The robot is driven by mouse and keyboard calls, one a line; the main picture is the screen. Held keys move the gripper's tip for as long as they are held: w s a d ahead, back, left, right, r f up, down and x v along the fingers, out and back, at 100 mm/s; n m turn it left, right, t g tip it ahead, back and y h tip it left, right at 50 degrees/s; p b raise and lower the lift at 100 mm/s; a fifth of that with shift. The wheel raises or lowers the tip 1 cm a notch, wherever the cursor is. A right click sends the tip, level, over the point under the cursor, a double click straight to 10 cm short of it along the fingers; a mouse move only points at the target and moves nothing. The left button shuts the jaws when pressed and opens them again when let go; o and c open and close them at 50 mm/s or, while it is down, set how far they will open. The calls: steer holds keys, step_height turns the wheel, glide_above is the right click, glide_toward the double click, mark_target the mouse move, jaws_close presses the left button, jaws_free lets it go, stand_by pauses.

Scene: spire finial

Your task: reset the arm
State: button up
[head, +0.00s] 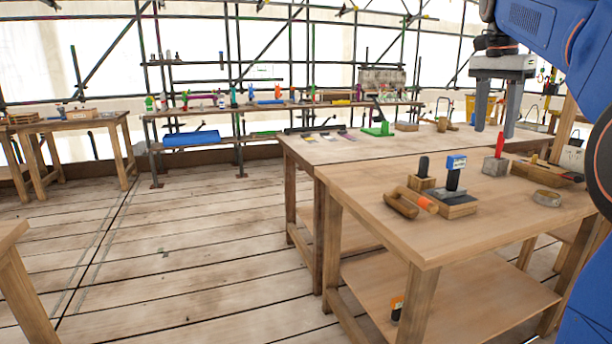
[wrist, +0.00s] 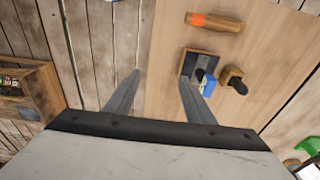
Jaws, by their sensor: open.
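My gripper (head: 494,116) hangs from my blue arm at the upper right of the head view, above the back part of the near table. Its two grey fingers point down and are apart, with nothing between them. In the wrist view my gripper (wrist: 160,85) also shows two spread, empty fingers. Beyond them lie the table top and the plank floor. The near wooden table (head: 400,245) is at the right of the head view.
On the near table are a blue-topped black post on a wooden block (head: 457,205), a wooden piece with an orange band (head: 410,202), a grey block with a red handle (head: 495,165) and a round tin (head: 547,198). A second table (head: 310,150) adjoins behind. Open plank floor (head: 190,230) lies left.

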steer(key=s+a+f+n+t, duration=0.1)
steer(key=s+a+f+n, duration=0.3)
steer(key=s+f, duration=0.5)
steer(key=s+a+f+n+t, duration=0.1)
steer(key=s+a+f+n, duration=0.4)
steer(key=s+f, duration=0.5)
steer(key=s+a+f+n+t+y, duration=0.1)
steer(key=s+a+f+n, duration=0.4)
steer(key=s+f, duration=0.5)
step_height(320, 180, down, 7)
steer(key=shift+f+t, duration=0.15)
steer(key=shift+t, duration=0.45)
steer(key=shift+a, duration=0.1)
